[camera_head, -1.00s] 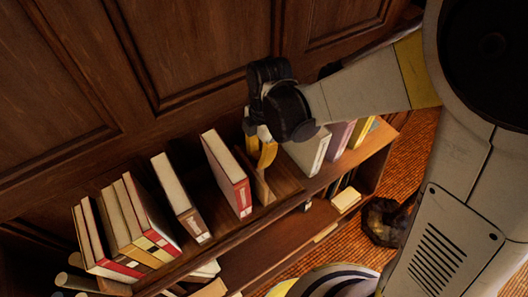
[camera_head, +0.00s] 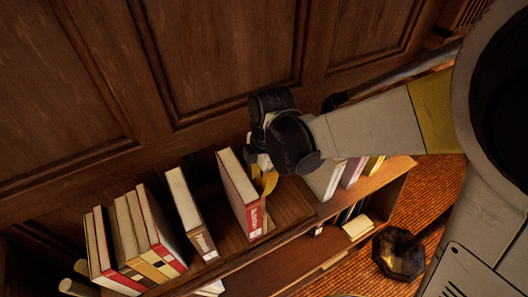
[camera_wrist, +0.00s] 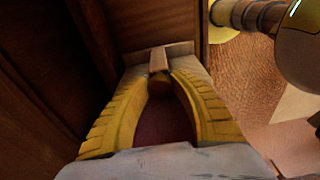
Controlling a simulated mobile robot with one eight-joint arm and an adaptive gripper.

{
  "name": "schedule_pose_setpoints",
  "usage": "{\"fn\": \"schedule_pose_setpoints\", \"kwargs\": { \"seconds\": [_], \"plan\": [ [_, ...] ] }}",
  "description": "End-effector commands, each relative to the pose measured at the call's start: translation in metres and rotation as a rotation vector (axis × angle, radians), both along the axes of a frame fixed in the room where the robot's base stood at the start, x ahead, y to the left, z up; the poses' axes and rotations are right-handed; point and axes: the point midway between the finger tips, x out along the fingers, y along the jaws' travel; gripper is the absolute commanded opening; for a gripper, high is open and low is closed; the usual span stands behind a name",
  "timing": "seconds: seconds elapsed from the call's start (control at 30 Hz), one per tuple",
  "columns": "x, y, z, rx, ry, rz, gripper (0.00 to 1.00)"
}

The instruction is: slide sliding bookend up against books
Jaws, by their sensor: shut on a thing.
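My gripper (camera_head: 264,182), with yellow fingers, reaches down to the shelf top just right of a red-spined book (camera_head: 240,195). In the wrist view its fingers (camera_wrist: 158,88) are closed around a small wooden part of the sliding bookend (camera_wrist: 158,60). In the head view the bookend is mostly hidden by the gripper and the red-spined book. It stands very close to that book; I cannot tell if they touch. A brown-spined book (camera_head: 191,212) stands apart to the left. A group of books (camera_head: 135,240) leans farther left, with gaps between.
More books (camera_head: 325,178) stand right of my gripper. The wooden bookcase top (camera_head: 295,212) has some bare room in front of them. A panelled wall (camera_head: 235,60) rises close behind. A dark pot-like object (camera_head: 398,254) stands on the orange floor at right.

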Motion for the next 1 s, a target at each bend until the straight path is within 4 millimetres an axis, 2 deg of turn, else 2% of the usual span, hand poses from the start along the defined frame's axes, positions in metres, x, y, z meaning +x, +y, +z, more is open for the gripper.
{"fn": "schedule_pose_setpoints", "kwargs": {
  "seconds": [0.7,1.0],
  "plan": [
    [-0.028,0.042,0.0,0.002,0.0,0.002,0.0],
    [-0.032,0.047,0.0,0.002,0.0,0.001,0.0]
  ]
}}
